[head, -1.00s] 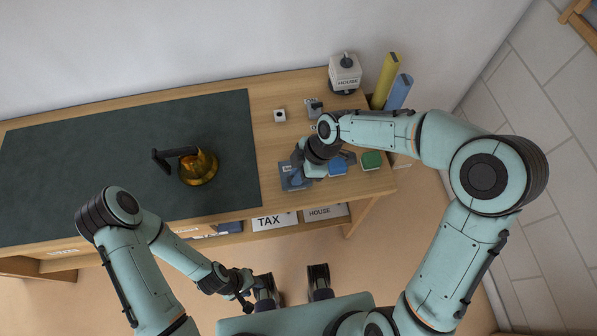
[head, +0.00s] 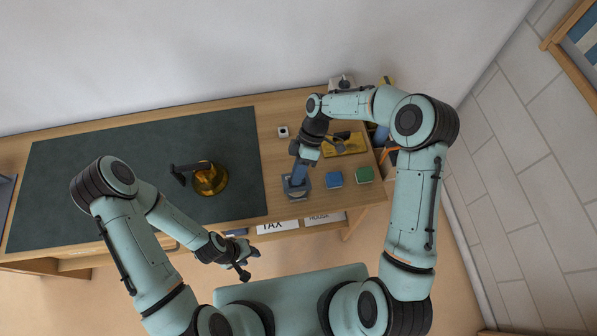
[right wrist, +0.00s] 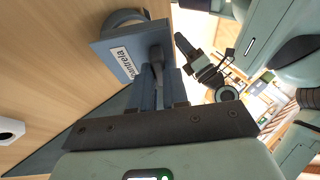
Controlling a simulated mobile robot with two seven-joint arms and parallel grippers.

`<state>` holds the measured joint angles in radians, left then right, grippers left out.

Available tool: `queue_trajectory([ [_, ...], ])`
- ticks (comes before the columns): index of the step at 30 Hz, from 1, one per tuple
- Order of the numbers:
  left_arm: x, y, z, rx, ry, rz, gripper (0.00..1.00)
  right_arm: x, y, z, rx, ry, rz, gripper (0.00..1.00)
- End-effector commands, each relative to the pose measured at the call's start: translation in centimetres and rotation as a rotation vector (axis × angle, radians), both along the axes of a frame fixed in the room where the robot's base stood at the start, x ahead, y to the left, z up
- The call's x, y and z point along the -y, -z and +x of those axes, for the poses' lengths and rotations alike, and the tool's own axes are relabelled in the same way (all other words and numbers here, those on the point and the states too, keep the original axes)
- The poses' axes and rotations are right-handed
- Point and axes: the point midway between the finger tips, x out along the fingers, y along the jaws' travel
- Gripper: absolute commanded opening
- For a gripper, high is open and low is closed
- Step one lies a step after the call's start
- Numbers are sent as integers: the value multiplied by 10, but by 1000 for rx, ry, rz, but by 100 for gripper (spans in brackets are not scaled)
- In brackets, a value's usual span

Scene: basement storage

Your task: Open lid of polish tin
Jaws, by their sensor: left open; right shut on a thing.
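A blue-grey piece with a white label (right wrist: 122,62) is close to my right gripper in the right wrist view, with a rounded grey form (right wrist: 124,18) beyond it. It also shows as a blue-grey form (head: 296,193) near the desk's front edge in the head view. I cannot tell for certain that this is the polish tin, nor whether its lid is open. My right gripper (head: 298,172) points down at it and is shut on a dark narrow piece (right wrist: 157,58) beside the label. My left gripper (head: 242,264) is open and empty, in front of the desk.
A blue block (head: 334,179) and a green block (head: 364,174) stand right of the piece. A yellow item (head: 345,143) lies behind them. A small white cube (head: 283,131) is behind left.

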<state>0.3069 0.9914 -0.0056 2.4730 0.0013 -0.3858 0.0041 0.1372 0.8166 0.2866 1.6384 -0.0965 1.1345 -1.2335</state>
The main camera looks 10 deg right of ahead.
Motion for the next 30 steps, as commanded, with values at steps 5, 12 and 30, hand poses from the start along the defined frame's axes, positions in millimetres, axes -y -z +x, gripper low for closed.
queue_trajectory([
  [5, 0, -8, 10, 11, 0, 0, 43, 0, -3, 7, -45, 1, 0, 0],
  [12, 0, -10, 12, 13, 0, 0, 43, 0, -3, 7, -70, 2, 1, 0],
  [30, 0, -9, 12, 13, 0, 0, 43, 0, -2, 6, -71, 2, 0, 40],
])
